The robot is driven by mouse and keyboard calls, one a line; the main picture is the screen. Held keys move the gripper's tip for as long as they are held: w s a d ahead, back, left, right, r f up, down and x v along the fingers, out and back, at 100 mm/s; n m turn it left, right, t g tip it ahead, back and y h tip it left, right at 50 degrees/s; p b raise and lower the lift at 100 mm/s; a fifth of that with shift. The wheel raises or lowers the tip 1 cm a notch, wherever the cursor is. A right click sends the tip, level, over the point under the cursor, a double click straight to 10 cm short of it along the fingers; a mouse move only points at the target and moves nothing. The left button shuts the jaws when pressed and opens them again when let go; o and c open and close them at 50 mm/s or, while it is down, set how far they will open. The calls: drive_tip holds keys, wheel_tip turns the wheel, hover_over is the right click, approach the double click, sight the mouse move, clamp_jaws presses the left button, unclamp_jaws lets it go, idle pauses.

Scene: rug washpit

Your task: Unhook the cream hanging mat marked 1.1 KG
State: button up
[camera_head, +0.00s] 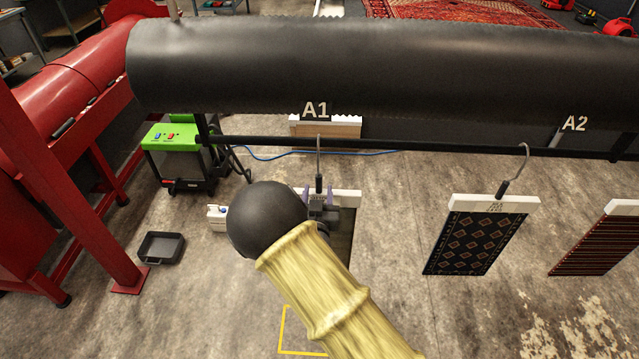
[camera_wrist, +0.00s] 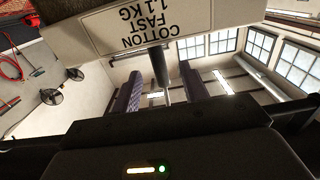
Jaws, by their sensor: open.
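The mat (camera_head: 342,240) hangs below A1 from a white clamp bar (camera_head: 347,198) on a hook (camera_head: 318,158) over the black rail. Its visible strip looks dark grey-brown, not cream; my arm hides most of it. In the wrist view the bar's label (camera_wrist: 135,25) reads COTTON FAST 1.1 KG, upside down. My gripper (camera_head: 320,191) is open at the hook's dark handle. Its two purple-padded fingers stand on either side of the handle (camera_wrist: 159,66), with gaps showing in the wrist view. I cannot tell how deep the handle sits between them.
A dark patterned mat (camera_head: 474,243) hangs to the right, and a striped mat (camera_head: 600,243) beyond it. The large black roller (camera_head: 400,65) lies above the rail (camera_head: 420,147). A green machine (camera_head: 180,160), a white jug (camera_head: 217,217) and a black tray (camera_head: 161,248) stand on the floor left.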

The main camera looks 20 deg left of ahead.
sight(318, 174)
drive_tip(key=shift+b+x, duration=0.6)
drive_tip(key=shift+x, duration=1.4)
drive_tip(key=shift+c, duration=0.4)
clamp_jaws()
drive_tip(key=shift+r, duration=0.2)
drive_tip(key=shift+r+p, duration=0.9)
drive_tip(key=shift+r, duration=1.15)
